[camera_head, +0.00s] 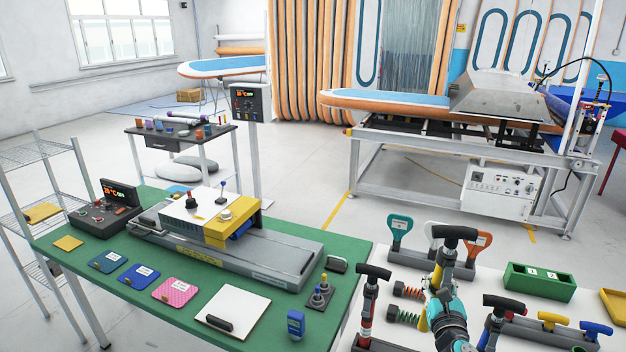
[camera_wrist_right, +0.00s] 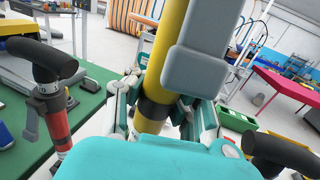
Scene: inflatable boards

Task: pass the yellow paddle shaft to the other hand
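The yellow paddle shaft (camera_head: 437,277) has a black T-shaped grip at its top and stands roughly upright over the white table at the right. My right gripper (camera_head: 436,295) reaches up from the bottom edge and is around it. In the right wrist view the yellow shaft (camera_wrist_right: 172,45) passes between the fingers of my right gripper (camera_wrist_right: 158,108), which are closed on it near a black band. A grey block covers part of the shaft there. Its lower end is hidden, so I cannot tell whether it touches the rack. My left gripper is in neither view.
A black-gripped shaft with a red band (camera_head: 366,310) stands just left, and a blue one (camera_head: 492,328) stands right. Paddle handles, springs and a green box (camera_head: 540,281) share the white table. The green table (camera_head: 75,267) at left holds a press and pads.

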